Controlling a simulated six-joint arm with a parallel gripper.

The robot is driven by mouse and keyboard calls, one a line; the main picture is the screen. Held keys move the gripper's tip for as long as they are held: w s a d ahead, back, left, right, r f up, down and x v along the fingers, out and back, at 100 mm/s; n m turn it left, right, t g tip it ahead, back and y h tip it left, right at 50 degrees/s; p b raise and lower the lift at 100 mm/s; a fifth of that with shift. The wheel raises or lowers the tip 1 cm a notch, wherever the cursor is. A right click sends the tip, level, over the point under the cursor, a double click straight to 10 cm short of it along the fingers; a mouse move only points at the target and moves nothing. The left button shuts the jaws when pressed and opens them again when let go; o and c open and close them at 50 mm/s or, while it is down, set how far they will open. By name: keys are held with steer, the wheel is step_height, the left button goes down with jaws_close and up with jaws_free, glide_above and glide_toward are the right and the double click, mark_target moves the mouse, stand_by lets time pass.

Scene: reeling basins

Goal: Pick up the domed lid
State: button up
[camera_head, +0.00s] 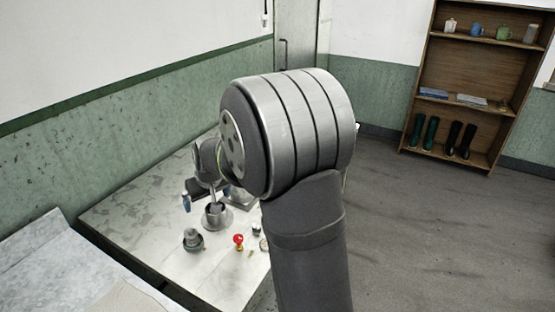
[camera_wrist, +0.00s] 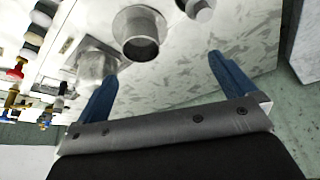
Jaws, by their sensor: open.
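My gripper (camera_wrist: 165,86) is open and empty, its two blue fingers apart above the table; it also shows in the head view (camera_head: 206,196), partly behind my arm. I cannot tell for certain which piece is the domed lid. A rounded grey metal piece on a squarish base (camera_wrist: 97,66) lies near the left finger in the wrist view. A round metal vessel with a wide flange (camera_wrist: 140,48) and a dark opening is beyond the fingers, between them. A grey-green, round-topped piece (camera_head: 193,241) stands at the table's front in the head view.
A red-topped piece (camera_head: 238,240) and several small items stand at the right of the pale table (camera_head: 140,222). A green wall (camera_head: 100,140) runs along its back. A wooden shelf (camera_head: 470,65) is far off. Bare tabletop lies at the left.

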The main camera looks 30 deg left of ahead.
steer(key=w+a+r+n+g+h, duration=0.1)
steer(key=w+r+n+h, duration=0.2)
steer(key=w, duration=0.7)
steer(key=w+r+n+g, duration=0.15)
steer(key=w+r, duration=0.35)
steer(key=w, duration=0.6)
steer(key=shift+n, duration=0.25)
steer(key=f, duration=0.4)
steer(key=a+f, duration=0.1)
steer(key=f, duration=0.6)
steer(key=shift+s+a+f, duration=0.1)
steer(key=shift+a+f, duration=0.2)
steer(key=shift+f, duration=0.1)
steer(key=f, duration=0.4)
steer(key=shift+s+f, duration=0.1)
steer(key=shift+s, duration=0.2)
steer(key=shift+f, duration=0.6)
steer(key=c, duration=0.9)
